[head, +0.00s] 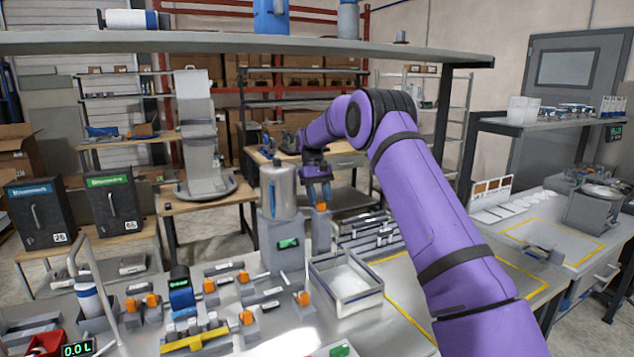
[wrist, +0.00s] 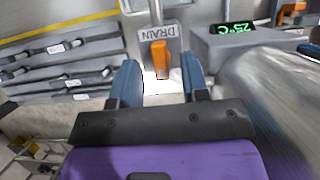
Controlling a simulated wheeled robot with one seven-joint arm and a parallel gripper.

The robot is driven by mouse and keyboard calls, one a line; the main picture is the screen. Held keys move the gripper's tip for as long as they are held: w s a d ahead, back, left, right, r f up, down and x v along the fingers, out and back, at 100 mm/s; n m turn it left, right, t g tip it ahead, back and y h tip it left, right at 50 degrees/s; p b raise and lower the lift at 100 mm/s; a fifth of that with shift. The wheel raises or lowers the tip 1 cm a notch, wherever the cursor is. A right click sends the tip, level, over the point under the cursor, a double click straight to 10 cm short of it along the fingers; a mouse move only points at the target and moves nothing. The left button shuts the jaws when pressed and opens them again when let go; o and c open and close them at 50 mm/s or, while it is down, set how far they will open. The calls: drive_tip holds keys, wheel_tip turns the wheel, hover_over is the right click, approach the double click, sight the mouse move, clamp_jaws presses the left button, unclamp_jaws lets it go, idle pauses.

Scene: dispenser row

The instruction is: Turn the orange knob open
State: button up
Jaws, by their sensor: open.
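An orange knob (wrist: 159,60) sits on a grey block under a label reading DRAIN in the wrist view. The label appears upside down there. The same knob appears in the head view (head: 321,206), just below my gripper (head: 318,192). In the wrist view my gripper (wrist: 160,78) is open, with a blue finger on either side of the knob's line. I cannot tell whether either finger touches the knob. Several other orange knobs, such as one (head: 303,298) near the front, show on the bench.
A silver cylinder (head: 279,190) stands on a grey base with a green display, close left of my gripper. A clear-walled tray (head: 345,310) is in front of it. Metal bars (head: 370,232) lie in a rack to the right. A long shelf (head: 240,42) hangs above the bench.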

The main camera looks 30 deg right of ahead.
drive_tip(key=v, duration=0.9)
drive_tip(key=shift+w+r, duration=0.15)
drive_tip(key=shift+r, duration=0.15)
